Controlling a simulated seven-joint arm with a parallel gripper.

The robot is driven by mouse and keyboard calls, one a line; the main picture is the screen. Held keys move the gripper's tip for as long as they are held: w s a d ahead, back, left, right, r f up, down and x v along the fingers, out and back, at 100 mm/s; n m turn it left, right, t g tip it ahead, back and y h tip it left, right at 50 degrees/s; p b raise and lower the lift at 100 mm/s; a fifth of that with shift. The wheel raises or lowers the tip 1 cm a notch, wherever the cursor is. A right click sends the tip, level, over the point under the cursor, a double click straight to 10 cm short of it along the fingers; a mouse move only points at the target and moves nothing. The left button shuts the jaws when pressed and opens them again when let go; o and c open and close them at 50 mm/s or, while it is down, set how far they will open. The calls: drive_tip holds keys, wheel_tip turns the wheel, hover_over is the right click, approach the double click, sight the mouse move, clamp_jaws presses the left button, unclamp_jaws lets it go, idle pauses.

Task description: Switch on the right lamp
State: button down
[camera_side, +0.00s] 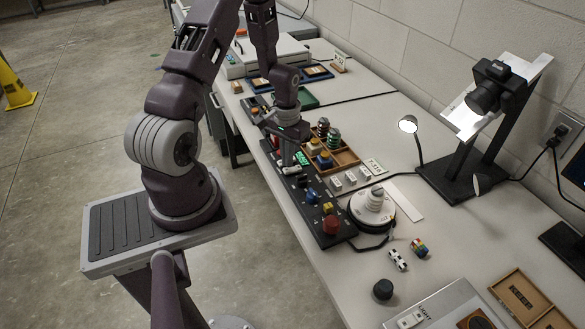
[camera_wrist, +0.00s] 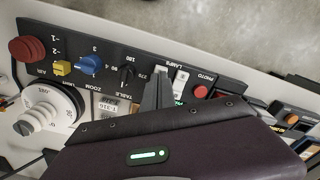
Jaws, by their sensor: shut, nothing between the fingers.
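The black control panel (camera_side: 318,215) lies along the table's front edge. In the wrist view, two white rocker switches sit by the word LAMPS on the panel (camera_wrist: 113,62): one switch (camera_wrist: 180,83) shows clear, and the other (camera_wrist: 161,70) is partly hidden by my fingers. My gripper (camera_wrist: 158,92) is shut and empty, its tips pointing down at these switches; I cannot tell whether they touch. In the side view, my gripper (camera_side: 288,162) is over the panel's middle. One lamp (camera_side: 408,125) has a bright white face; the other lamp (camera_side: 481,185), further right, looks grey and dark.
The panel also carries a blue knob (camera_wrist: 88,64), a yellow knob (camera_wrist: 62,68) and a red button (camera_wrist: 27,49). A round white turntable (camera_side: 358,209) and a wooden tray (camera_side: 345,157) stand close behind. A camera on a black stand (camera_side: 488,87) is at the back.

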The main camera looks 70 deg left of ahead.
drive_tip(key=shift+f, duration=0.95)
idle(0.5)
drive_tip(key=shift+r, duration=3.5)
drive_tip(key=shift+r, duration=0.1)
drive_tip(key=d+r+m+t+y, duration=0.1)
drive_tip(key=d+r, duration=0.4)
drive_tip(key=r, duration=0.4)
drive_tip(key=d+r+m+t+y, duration=0.1)
drive_tip(key=d+r+m, duration=0.1)
drive_tip(key=d+r, duration=0.5)
drive_tip(key=s+d+r+m+t+h, duration=0.2)
drive_tip(key=s+d+r+m+t, duration=0.1)
drive_tip(key=s+d+r, duration=0.7)
drive_tip(key=s, duration=0.2)
drive_tip(key=shift+s+d+t, duration=0.3)
drive_tip(key=shift+s, duration=0.05)
